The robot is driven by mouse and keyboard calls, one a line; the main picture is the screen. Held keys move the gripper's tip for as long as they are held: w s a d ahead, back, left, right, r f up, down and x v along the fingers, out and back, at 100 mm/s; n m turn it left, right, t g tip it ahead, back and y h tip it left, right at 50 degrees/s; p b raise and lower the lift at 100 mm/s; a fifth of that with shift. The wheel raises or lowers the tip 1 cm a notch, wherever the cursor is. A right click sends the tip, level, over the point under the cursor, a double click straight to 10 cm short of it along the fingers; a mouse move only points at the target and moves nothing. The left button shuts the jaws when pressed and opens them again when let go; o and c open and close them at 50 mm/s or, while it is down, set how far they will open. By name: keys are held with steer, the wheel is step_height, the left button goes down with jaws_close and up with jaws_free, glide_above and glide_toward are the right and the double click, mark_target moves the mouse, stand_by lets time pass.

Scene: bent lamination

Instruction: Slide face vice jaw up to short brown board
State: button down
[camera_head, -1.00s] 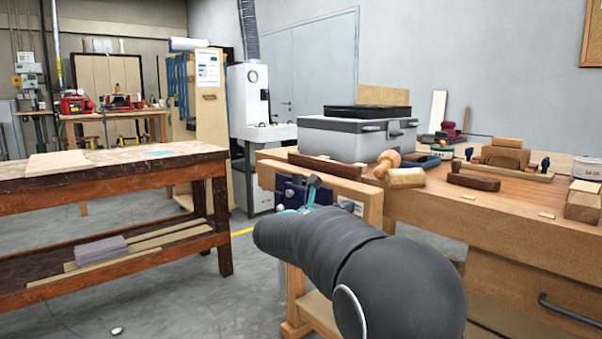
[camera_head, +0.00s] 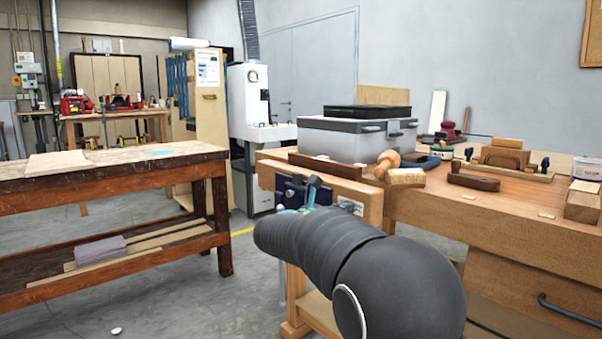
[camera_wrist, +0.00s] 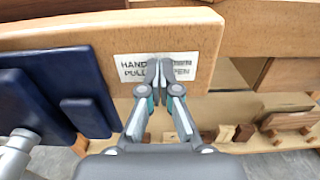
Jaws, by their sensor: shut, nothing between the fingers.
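The wooden face vice jaw (camera_head: 345,192) is at the left end of the workbench, with dark blue metal parts on its front. In the wrist view the jaw (camera_wrist: 212,55) fills the upper part, with a white printed label (camera_wrist: 130,70) and blue plates (camera_wrist: 75,82) at left. A short dark brown board (camera_head: 325,166) shows along the top of the jaw; whether they touch is unclear. Its edge seems to show at the wrist view's top left (camera_wrist: 60,8). My gripper (camera_wrist: 159,64) is shut and empty, its fingertips in front of the label. My arm hides most of it in the head view.
A grey toolbox (camera_head: 355,138), a wooden mallet (camera_head: 400,176) and a dark wooden block (camera_head: 473,181) are on the workbench (camera_head: 500,213). A second bench (camera_head: 110,178) stands at left. Open floor (camera_head: 180,290) lies between the benches.

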steer(key=shift+p+x, duration=0.3)
steer(key=shift+x, duration=0.85)
steer(key=shift+s+r, duration=0.1)
steer(key=shift+s, duration=0.05)
steer(key=v, duration=0.5)
steer(key=shift+s+a, duration=0.15)
steer(key=shift+a, duration=0.25)
stand_by(0.4)
